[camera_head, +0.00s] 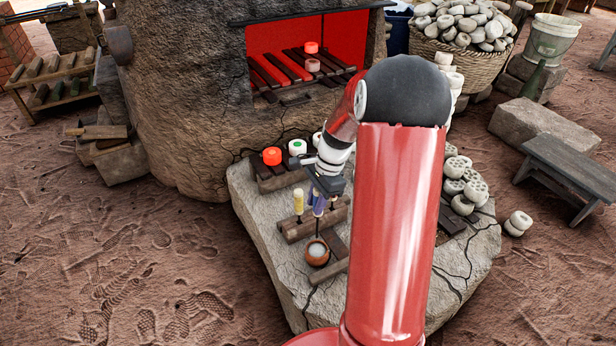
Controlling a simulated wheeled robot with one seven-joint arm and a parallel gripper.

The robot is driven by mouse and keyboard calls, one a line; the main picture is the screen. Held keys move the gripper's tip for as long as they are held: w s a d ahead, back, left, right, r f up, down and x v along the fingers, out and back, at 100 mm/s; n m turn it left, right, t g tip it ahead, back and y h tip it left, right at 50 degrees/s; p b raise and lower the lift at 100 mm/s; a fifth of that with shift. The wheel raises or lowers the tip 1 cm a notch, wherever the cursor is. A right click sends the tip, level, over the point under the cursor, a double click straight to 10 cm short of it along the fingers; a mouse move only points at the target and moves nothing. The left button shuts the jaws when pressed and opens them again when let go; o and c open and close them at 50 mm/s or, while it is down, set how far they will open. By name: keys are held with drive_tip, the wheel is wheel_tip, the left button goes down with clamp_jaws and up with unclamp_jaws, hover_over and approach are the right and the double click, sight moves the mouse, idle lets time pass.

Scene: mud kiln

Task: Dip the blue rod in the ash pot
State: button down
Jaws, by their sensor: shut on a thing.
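My gripper (321,194) is shut on the blue rod (319,207), which hangs roughly upright with its thin dark end pointing down. The ash pot (317,260) is a small round orange-brown pot with pale ash at its mouth. A yellow rod (298,202) stands upright in a wooden rack (291,233) left of the gripper.
The stone slab (269,239) also bears a rack with red, green and white pucks (271,156) behind the gripper. The kiln's red opening (281,41) lies beyond. Stacked pale pucks (456,168) stand on the right. My red arm hides much of the slab.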

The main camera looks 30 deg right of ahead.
drive_tip(key=shift+s+a+f, duration=0.1)
drive_tip(key=shift+s+f, duration=0.05)
drive_tip(key=shift+s, duration=0.15)
wheel_tip(320, 180, down, 10)
drive_tip(key=b, duration=0.6)
idle(0.9)
idle(0.8)
